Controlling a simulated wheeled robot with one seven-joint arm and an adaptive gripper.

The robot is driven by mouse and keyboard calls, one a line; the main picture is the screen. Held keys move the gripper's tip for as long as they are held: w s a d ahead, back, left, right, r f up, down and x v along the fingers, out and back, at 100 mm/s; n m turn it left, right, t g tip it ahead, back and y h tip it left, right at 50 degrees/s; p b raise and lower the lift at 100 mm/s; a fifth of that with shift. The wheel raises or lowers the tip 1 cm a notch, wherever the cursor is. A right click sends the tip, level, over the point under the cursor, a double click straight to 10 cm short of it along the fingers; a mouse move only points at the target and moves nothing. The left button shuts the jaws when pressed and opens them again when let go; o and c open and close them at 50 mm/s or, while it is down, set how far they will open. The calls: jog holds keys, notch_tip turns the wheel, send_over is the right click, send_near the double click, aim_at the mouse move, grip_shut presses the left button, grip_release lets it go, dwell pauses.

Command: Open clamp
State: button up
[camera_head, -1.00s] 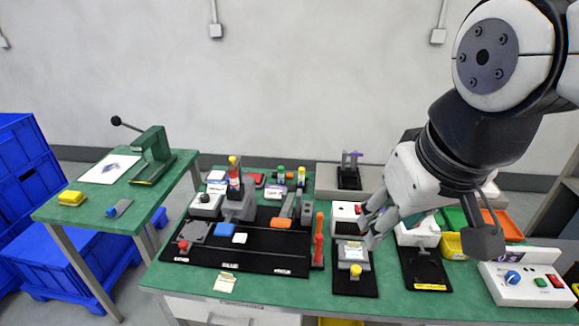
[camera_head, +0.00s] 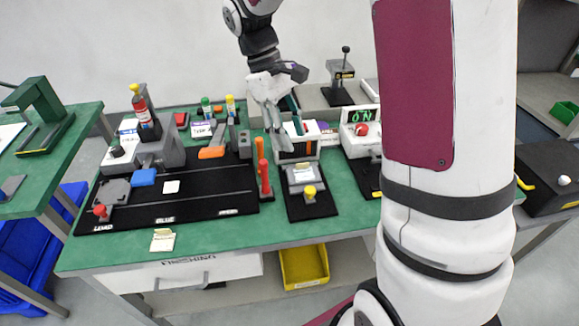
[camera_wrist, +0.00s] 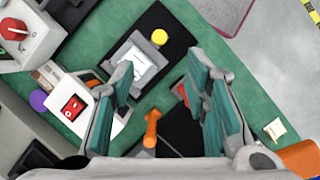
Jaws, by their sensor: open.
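A small grey clamp fixture (camera_head: 302,173) with a yellow knob (camera_head: 310,191) stands on a black mat on the green bench. In the wrist view the fixture (camera_wrist: 136,60) holds a pale square piece, and its yellow knob (camera_wrist: 159,37) is at the upper side. My gripper (camera_head: 285,135) is open and empty, above and behind this fixture in the head view. In the wrist view its two green-padded fingers (camera_wrist: 162,80) are spread wide, with the fixture beyond the left finger. I cannot tell whether the clamp is shut.
An orange-handled tool (camera_head: 259,153) and a red one (camera_head: 264,178) stand left of the fixture. A white box with a red switch (camera_wrist: 73,108) is close to the left finger. A black station mat (camera_head: 205,200) lies left. A yellow bin (camera_head: 304,267) is under the bench.

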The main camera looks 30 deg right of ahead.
aim_at(310, 189)
jog(key=b+x, duration=0.1)
jog(key=x, duration=1.3)
jog(key=shift+d+f, duration=0.1)
jog(key=shift+f, duration=0.05)
